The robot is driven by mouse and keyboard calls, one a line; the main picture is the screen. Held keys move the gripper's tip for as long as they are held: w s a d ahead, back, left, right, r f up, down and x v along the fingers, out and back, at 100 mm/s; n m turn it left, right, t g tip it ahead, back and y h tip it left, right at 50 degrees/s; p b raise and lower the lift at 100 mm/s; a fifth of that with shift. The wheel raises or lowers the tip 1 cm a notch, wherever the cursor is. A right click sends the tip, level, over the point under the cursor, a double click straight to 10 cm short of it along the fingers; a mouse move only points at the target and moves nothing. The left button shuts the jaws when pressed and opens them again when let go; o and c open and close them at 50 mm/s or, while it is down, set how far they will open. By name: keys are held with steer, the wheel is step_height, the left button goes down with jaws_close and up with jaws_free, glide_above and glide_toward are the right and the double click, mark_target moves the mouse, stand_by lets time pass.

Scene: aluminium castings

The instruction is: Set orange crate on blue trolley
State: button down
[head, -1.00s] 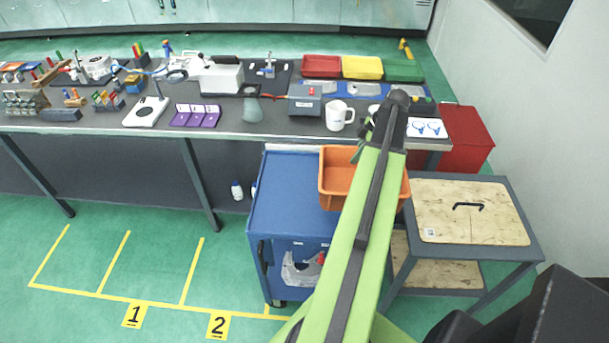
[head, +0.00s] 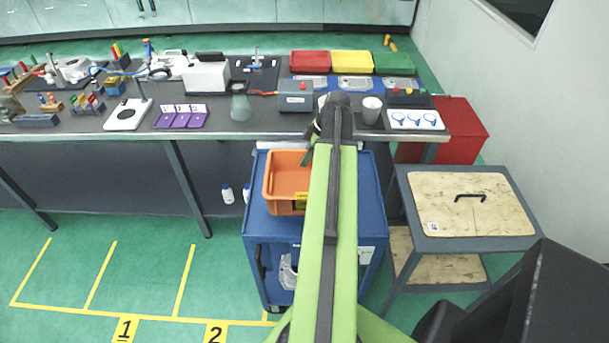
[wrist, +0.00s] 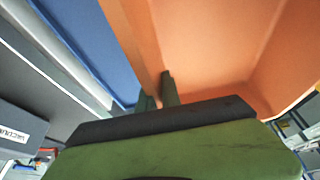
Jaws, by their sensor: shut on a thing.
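The orange crate (head: 287,172) is over the blue trolley (head: 262,228) in the head view, upright or nearly so. My gripper (wrist: 158,92) is shut on the crate's wall in the wrist view, with the crate (wrist: 215,45) filling the upper right. The blue trolley top (wrist: 88,40) shows at upper left there. My green arm hides the crate's right part and the middle of the trolley in the head view. I cannot tell whether the crate's underside touches the trolley top.
A grey workbench (head: 140,147) with tools and red, yellow and green trays stands behind the trolley. A grey table with a wooden top (head: 470,205) is close on the right. A red box (head: 462,130) stands behind it. Green floor lies open at left.

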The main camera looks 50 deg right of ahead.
mark_target(302, 170)
steer(key=shift+w+a+f, duration=0.3)
steer(key=shift+w+a, duration=0.05)
steer(key=shift+w, duration=0.05)
step_height(302, 170, down, 4)
steer(key=b, duration=0.4)
steer(key=shift+f, duration=0.25)
steer(key=c, duration=1.5)
jaws_free()
steer(key=shift+r, duration=0.15)
steer(key=shift+c, duration=0.2)
steer(key=shift+r, duration=0.35)
steer(key=p+v, duration=1.1)
steer(key=shift+r, duration=0.15)
steer(key=shift+s+d+r, duration=0.15)
